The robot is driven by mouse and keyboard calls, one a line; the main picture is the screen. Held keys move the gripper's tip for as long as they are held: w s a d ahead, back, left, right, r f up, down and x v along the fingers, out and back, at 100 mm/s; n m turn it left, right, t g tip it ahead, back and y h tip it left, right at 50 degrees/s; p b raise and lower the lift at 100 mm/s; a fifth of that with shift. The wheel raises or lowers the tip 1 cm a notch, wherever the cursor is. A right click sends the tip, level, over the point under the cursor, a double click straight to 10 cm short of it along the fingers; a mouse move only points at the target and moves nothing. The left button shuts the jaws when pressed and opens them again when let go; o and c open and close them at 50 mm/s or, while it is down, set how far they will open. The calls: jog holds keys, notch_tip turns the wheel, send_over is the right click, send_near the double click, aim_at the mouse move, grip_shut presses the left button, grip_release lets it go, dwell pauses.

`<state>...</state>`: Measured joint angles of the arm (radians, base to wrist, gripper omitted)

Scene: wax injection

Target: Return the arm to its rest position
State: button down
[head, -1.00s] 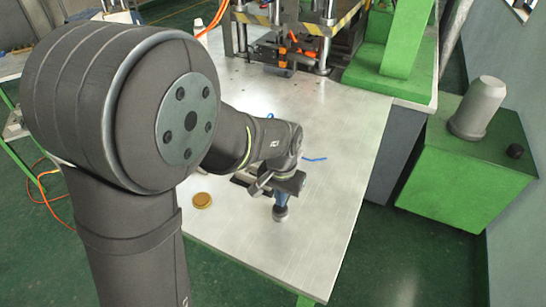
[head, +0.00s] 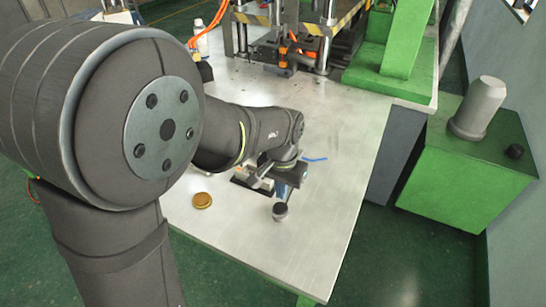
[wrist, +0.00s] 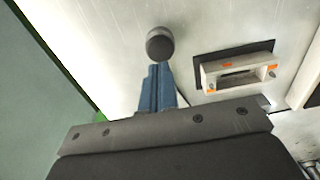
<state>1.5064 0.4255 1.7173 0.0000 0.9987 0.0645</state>
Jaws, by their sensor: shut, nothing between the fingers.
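My gripper (head: 281,191) hangs over the metal table (head: 310,250), fingers pointing down. In the wrist view the blue fingers (wrist: 157,88) are together with nothing between them. A small dark-topped round piece (head: 280,211) stands on the table just in front of the fingertips in the head view. It also shows just beyond the fingertips in the wrist view (wrist: 160,44); I see no hold on it. My arm covers part of the table.
A gold round tin (head: 202,200) lies on the table to the left. A pale block with orange marks (wrist: 238,73) sits on a dark plate. A blue strip (head: 314,159) lies behind my wrist. The press (head: 290,40) stands at the back. The table's front right is clear.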

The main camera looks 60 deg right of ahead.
aim_at(281, 207)
jog(key=shift+f, duration=0.1)
jog(key=shift+f, duration=2.3)
jog(key=w+a+r+n+t+h, duration=0.1)
jog(key=w+a+r+n, duration=0.2)
jog(key=w+a+r, duration=0.35)
jog(key=w+a+r+n+h, duration=0.1)
jog(key=w+a+r+n, duration=0.25)
jog(key=w+a, duration=0.6)
jog(key=s+a+n+t, duration=0.1)
jog(key=a+n+t, duration=0.1)
jog(key=a, duration=0.9)
jog(key=s+a+n+t, duration=0.1)
jog(key=a+n, duration=0.3)
jog(key=a, duration=0.8)
jog(key=shift+s+n+t, duration=0.25)
jog(key=shift+n+t, duration=0.1)
jog(key=shift+t, duration=0.15)
